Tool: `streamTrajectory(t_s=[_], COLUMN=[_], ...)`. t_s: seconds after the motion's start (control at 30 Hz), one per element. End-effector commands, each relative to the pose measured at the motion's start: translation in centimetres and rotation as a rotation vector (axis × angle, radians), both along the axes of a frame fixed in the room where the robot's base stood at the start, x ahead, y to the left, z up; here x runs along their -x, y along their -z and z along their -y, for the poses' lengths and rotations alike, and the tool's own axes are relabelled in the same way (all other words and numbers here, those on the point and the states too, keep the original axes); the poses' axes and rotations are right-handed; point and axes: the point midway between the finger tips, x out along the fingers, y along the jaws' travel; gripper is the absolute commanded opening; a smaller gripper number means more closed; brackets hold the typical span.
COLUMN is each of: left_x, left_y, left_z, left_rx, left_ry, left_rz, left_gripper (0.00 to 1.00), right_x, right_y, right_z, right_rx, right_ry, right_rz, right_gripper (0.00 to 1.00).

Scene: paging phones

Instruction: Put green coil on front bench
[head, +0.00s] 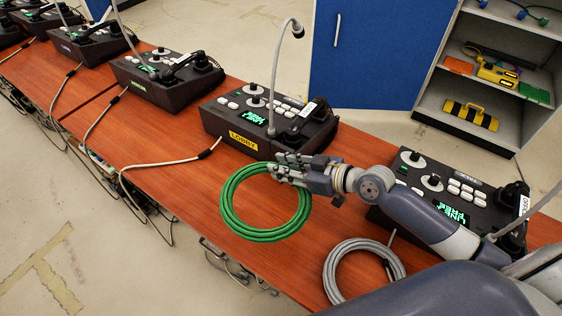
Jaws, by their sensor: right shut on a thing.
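The green coil (229,214) is a round loop of cable in the middle of the head view, over the wooden bench (176,207). My right gripper (279,168) reaches in from the right and is shut on the coil's upper edge. I cannot tell whether the coil's lower side touches the bench top. My left gripper is out of view.
A grey coil (334,268) lies on the bench at the lower right. Paging phones stand along the bench, among them one labelled LOBBY (262,122) and another under my right arm (465,200). Loose cables hang off the front edge. An open shelf (465,92) stands behind.

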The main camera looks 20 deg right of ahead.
Motion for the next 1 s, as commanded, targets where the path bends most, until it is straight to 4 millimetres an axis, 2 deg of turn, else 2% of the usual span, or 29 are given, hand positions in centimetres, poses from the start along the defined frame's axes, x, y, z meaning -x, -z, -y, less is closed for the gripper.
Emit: streamTrajectory(t_s=[0.13,0.33,0.53,0.73,0.83,1.0], left_x=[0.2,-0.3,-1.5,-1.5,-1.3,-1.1], left_y=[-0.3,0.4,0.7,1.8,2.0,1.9], left_z=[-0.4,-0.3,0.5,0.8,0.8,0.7], left_rx=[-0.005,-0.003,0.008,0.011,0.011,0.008], left_ry=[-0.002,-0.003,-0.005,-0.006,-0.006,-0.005], left_rz=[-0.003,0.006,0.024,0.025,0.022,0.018], left_gripper=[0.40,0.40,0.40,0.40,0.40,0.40], right_x=[-0.4,-0.5,-0.5,-0.5,-0.5,-0.5], right_y=[0.7,4.5,6.5,9.4,10.1,10.0], right_z=[0.2,0.2,0.1,0.2,0.1,0.1], right_rx=[-0.003,-0.005,-0.005,-0.005,-0.006,-0.005], right_ry=[0.013,0.015,0.015,0.015,0.015,0.014], right_rz=[0.000,-0.002,0.001,0.000,0.001,0.003], right_gripper=[0.00,0.00,0.00,0.00,0.00,0.00])
